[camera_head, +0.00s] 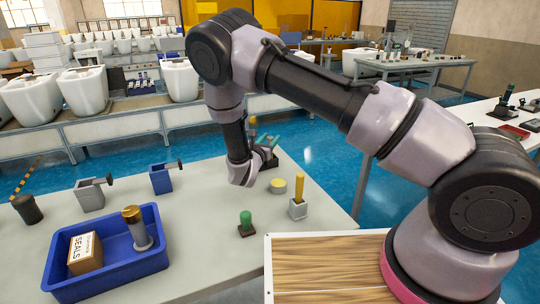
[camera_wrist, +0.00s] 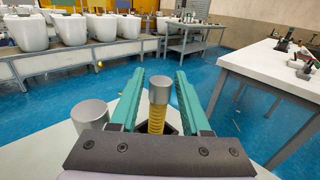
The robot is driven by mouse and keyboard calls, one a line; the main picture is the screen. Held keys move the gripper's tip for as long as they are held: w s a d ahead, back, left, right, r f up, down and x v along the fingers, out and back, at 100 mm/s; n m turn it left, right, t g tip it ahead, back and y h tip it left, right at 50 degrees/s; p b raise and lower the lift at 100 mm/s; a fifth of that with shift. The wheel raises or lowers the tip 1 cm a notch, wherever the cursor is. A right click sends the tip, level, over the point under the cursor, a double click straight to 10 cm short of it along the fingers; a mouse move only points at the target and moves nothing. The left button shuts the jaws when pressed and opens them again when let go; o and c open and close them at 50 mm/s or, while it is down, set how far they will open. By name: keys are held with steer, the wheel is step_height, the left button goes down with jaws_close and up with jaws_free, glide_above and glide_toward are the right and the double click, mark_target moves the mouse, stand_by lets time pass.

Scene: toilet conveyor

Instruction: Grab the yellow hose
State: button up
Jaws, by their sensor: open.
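The yellow hose (camera_wrist: 156,120) shows in the wrist view as a ribbed yellow tube, upright, with a grey cylindrical cap on top. It stands by a black holder (camera_wrist: 172,128), and its lower end is hidden behind my gripper's dark front plate. My gripper (camera_wrist: 160,76) is open, with one teal finger on each side of the hose. Whether either finger touches it I cannot tell.
A grey cylinder (camera_wrist: 90,113) stands left of the fingers. On the table (camera_head: 200,215) are a yellow rod in a grey holder (camera_head: 298,208), a yellow disc (camera_head: 278,186), a green knob (camera_head: 246,222), a blue tray (camera_head: 110,278) and grey and blue holders.

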jaws_close()
stand_by(1.4)
